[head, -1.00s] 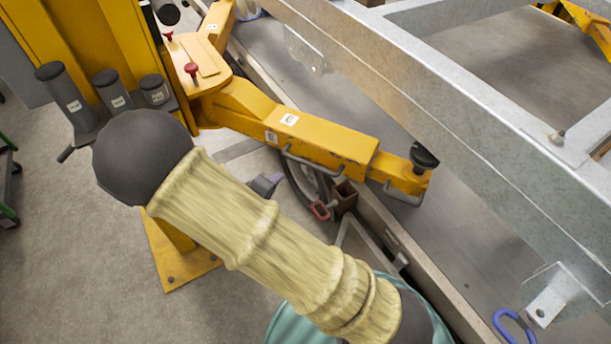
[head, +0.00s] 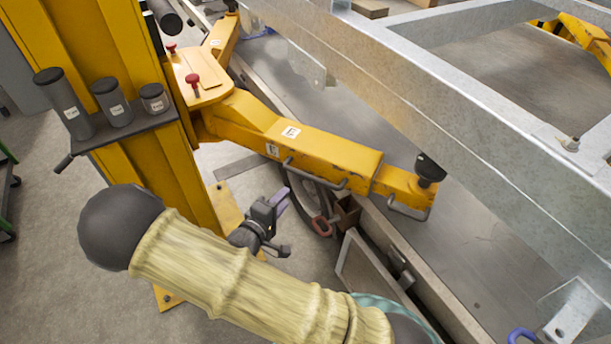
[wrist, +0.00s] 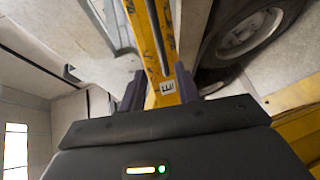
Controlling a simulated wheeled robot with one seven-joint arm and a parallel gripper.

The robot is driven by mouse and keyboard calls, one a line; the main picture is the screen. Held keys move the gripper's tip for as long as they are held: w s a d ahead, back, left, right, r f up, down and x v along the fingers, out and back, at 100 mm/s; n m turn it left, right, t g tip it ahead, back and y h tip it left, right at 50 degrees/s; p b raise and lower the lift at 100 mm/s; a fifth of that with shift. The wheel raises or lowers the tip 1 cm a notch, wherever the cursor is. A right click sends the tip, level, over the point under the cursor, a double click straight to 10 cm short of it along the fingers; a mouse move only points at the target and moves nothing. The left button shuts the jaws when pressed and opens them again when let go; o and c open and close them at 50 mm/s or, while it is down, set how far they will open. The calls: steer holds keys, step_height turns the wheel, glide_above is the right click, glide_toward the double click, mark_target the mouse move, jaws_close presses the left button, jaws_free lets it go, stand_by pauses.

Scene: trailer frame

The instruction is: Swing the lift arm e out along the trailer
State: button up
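The lift arm e (head: 325,152) is a yellow beam with white labels marked E. It reaches from the yellow post to the right, at an angle toward the trailer frame (head: 450,95). A black pad (head: 430,168) stands on its far end, and grey bar handles (head: 315,175) run along its near side. My gripper (head: 281,200) is below and in front of the beam, apart from it. In the wrist view the lift arm e (wrist: 160,55) shows between and beyond the spread purple fingers of my gripper (wrist: 160,92). The fingers hold nothing.
The yellow post (head: 170,150) carries a shelf with several dark cylinders (head: 115,103). Two red knobs (head: 192,79) sit on the plate at the lift arm's root. A wheel (head: 312,190) and a red hook-like part (head: 321,227) are under the beam. Grey floor (head: 60,220) is open at left.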

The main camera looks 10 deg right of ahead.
mark_target(305, 173)
steer(key=x, duration=1.3)
steer(key=shift+d+b, duration=0.1)
steer(key=shift+b, duration=0.2)
jaws_close()
